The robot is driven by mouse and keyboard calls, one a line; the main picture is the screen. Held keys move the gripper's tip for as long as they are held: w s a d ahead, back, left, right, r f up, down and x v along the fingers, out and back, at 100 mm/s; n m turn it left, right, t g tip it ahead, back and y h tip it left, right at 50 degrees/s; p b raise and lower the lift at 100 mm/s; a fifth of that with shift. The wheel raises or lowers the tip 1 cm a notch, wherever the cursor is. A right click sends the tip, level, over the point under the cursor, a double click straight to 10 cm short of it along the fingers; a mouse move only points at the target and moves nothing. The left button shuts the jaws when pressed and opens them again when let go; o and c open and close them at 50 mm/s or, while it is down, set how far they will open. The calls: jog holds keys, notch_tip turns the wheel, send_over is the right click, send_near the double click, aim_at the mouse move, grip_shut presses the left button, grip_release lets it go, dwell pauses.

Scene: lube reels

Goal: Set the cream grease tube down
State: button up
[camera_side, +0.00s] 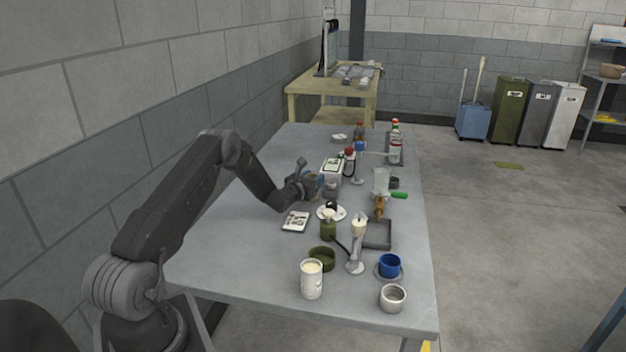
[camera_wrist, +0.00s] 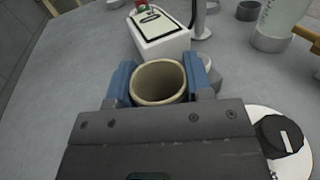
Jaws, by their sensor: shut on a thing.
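The cream grease tube (camera_wrist: 160,82) shows in the wrist view as a round, open-topped, hollow cream-tan piece. It sits between the two blue fingers of my gripper (camera_wrist: 163,80), which is shut on it. The dark gripper body hides its near lower side, and I cannot tell whether its base touches the table. In the side view my gripper (camera_side: 324,184) is low over the middle of the grey table (camera_side: 235,240); the held tube is hard to make out there.
A white box with a label (camera_wrist: 160,38) stands just beyond my gripper. A white plate (camera_wrist: 305,158) with a dark object lies at right. A white-and-black card (camera_side: 296,221), a lamp-like stand (camera_side: 355,267) and several cups are nearer. The table's left side is clear.

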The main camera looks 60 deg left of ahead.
jog(key=shift+f, duration=0.15)
jog(key=o, duration=1)
